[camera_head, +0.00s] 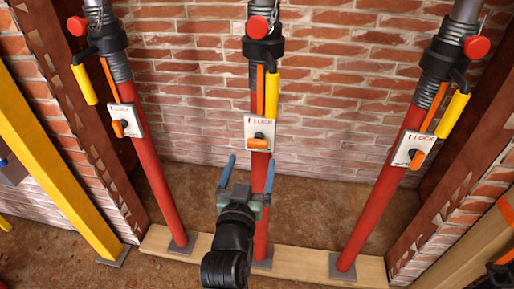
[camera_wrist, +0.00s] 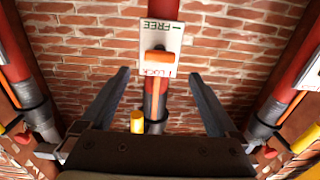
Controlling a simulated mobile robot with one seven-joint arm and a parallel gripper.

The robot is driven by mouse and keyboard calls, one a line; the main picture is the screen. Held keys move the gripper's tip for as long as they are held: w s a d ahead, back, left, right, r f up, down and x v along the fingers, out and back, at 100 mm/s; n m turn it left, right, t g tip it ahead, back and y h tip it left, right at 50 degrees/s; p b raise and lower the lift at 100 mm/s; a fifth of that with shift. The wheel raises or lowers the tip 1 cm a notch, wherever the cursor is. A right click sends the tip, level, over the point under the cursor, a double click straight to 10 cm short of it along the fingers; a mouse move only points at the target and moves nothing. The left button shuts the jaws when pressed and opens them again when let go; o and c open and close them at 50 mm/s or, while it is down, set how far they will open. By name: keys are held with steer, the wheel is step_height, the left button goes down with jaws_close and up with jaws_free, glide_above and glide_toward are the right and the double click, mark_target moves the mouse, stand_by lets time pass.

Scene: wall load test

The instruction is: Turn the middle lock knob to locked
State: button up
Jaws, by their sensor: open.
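The middle lock knob (camera_head: 258,143) is an orange bar on a white plate (camera_head: 251,127), fixed to the middle red prop (camera_head: 261,188). In the wrist view the knob (camera_wrist: 161,57) lies crosswise, between the upside-down words FREE above and LOCK below on the plate (camera_wrist: 169,37). My gripper (camera_head: 250,160) is open and empty, with its two blue-grey fingers below the knob in the head view. In the wrist view the gripper (camera_wrist: 158,74) has one finger on each side of the prop, apart from the knob.
Similar props with orange knobs stand left (camera_head: 118,128) and right (camera_head: 417,160). A yellow handle (camera_head: 271,96) hangs above the middle plate. A brick wall (camera_head: 330,70) stands behind. A wooden plank (camera_head: 310,265) lies under the props. A yellow beam (camera_head: 50,150) slants at far left.

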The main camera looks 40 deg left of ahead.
mark_target(257, 145)
steer(key=b+x, duration=0.1)
steer(key=x, duration=0.6)
steer(key=c, duration=1.4)
